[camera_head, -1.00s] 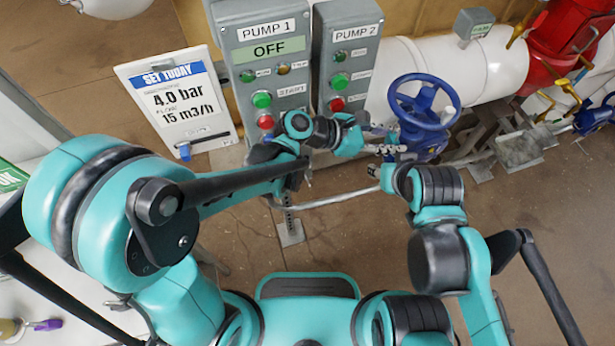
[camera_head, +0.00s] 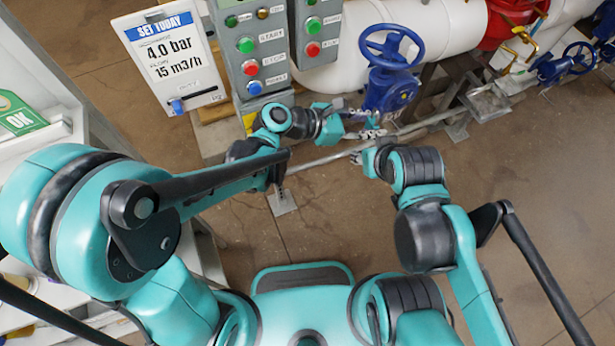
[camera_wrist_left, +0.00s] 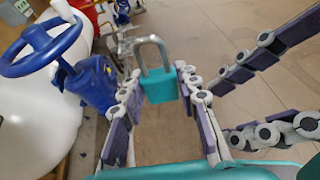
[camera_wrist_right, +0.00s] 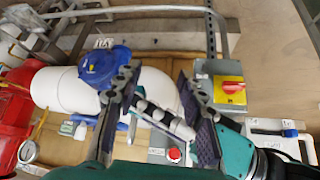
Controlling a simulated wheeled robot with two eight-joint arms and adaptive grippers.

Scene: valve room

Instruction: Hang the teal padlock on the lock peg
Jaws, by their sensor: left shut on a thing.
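The teal padlock (camera_wrist_left: 160,88) has a grey shackle that points up in the left wrist view. My left gripper (camera_wrist_left: 157,90) is shut on its body, one finger on each side. In the head view my left gripper (camera_head: 366,119) is just in front of the blue valve, with a small bit of teal between its fingers. My right gripper (camera_head: 366,158) is close below it. In the right wrist view the right gripper's fingers (camera_wrist_right: 160,88) are apart, with grey finger links showing between them. I cannot make out the lock peg for certain.
A blue handwheel valve (camera_head: 390,65) stands just behind the grippers. A grey rail (camera_head: 325,160) runs close by. The pump panel (camera_head: 255,50) and setpoint board (camera_head: 170,60) are at the left. A red rotary switch (camera_wrist_right: 230,88) shows in the right wrist view. Floor at the right is clear.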

